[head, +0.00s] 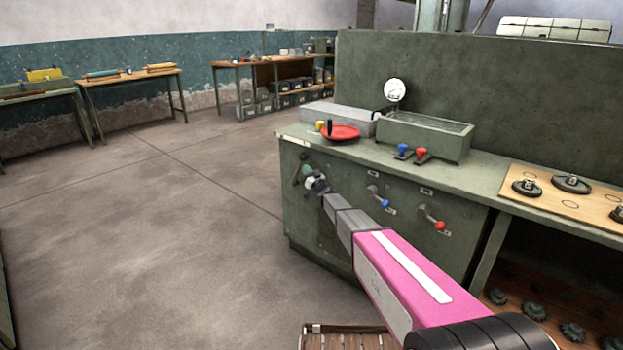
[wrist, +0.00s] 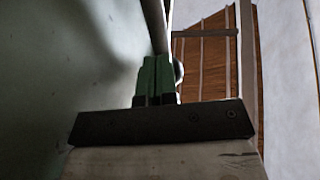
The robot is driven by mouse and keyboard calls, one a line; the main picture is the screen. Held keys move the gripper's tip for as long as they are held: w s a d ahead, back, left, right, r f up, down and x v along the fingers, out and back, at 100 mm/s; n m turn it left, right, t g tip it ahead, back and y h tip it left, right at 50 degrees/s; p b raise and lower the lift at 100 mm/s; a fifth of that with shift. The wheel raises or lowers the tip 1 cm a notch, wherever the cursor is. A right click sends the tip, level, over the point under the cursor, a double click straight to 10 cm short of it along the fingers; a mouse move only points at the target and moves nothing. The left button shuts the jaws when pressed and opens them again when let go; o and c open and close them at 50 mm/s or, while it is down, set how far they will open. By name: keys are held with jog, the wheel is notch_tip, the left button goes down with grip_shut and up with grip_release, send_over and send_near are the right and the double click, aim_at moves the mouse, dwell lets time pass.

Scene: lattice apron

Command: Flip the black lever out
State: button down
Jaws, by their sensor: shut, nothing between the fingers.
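My gripper (head: 308,172) is at the left end of the green cabinet's front (head: 335,225), with its green fingers shut. In the wrist view the fingers (wrist: 155,77) are together, close to a grey rod (wrist: 154,25) that looks like the black lever's shaft. A rounded end shows beside the fingertips on their right. I cannot tell whether the fingers touch the rod. In the head view the black lever is mostly hidden by my gripper; only a dark sliver (head: 296,175) shows at its left.
A blue-knobbed lever (head: 376,194) and a red-knobbed lever (head: 430,216) stand on the same front to the right. The worktop (head: 480,172) carries a red dish (head: 341,133) and a green tray (head: 425,137). A wooden slatted thing (head: 345,340) is on the floor below. Floor on the left is clear.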

jog(key=shift+x, duration=0.8)
jog(key=shift+r, duration=0.1)
